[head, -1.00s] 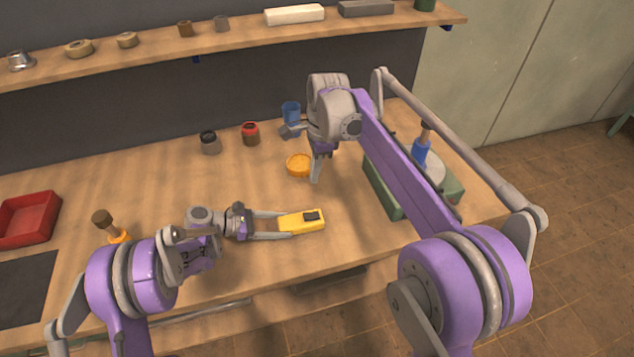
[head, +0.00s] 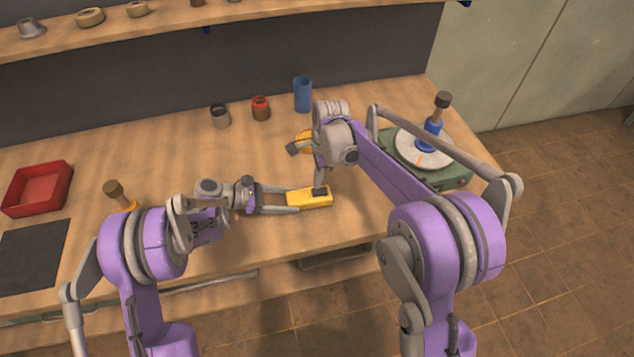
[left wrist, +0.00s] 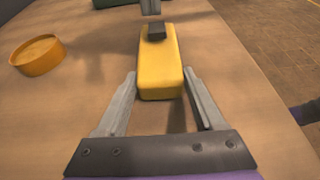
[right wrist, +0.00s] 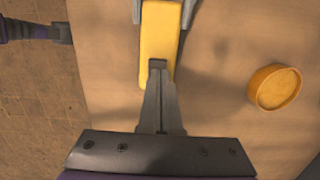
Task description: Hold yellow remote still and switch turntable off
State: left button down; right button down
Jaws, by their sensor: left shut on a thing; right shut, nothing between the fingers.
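The yellow remote (head: 305,199) lies on the bench, with a dark switch on its top (left wrist: 156,32). My left gripper (head: 293,199) is shut on the remote's sides near one end; its fingers also show in the left wrist view (left wrist: 160,80). My right gripper (head: 320,190) is shut and empty, fingers pointing down at the switch. In the right wrist view its closed fingertips (right wrist: 157,64) overlap the remote and hide the switch; I cannot tell if they touch. The turntable (head: 404,148) at right has a pale disc on a green base and carries a blue-bodied, dark-topped piece (head: 433,132).
An orange dish (right wrist: 275,88) sits close to the remote. A blue cup (head: 302,94), a red jar (head: 260,107) and a dark jar (head: 220,116) stand behind. A red tray (head: 38,188) and a dark-topped tool (head: 116,192) are at left. The bench front edge is near.

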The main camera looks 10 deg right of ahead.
aim_at(320, 191)
jog(key=shift+a+f, duration=0.1)
jog(key=shift+f, duration=0.75)
jog(key=shift+a+f, duration=0.1)
jog(key=shift+f, duration=0.1)
jog(key=shift+d, duration=0.2)
